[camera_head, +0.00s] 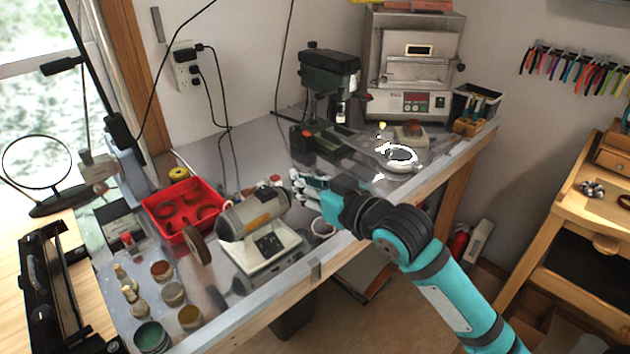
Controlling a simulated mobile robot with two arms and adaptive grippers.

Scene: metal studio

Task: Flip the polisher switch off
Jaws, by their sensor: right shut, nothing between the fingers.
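The polisher (254,214) has a grey cylindrical motor on a light base, with a brown wheel (197,245) on its left end. A dark switch plate (269,244) is on the front of its base; the switch position is too small to tell. My right gripper (298,187) is shut and empty, just right of the motor's right end, pointing left. I cannot tell whether it touches the motor. My left gripper is not in view.
A red tray (184,212) stands behind the polisher on the left. Several small jars (173,293) stand at the front left. A drill press (328,81) and a kiln (413,64) stand at the back. A white cup (323,227) is just below my right gripper.

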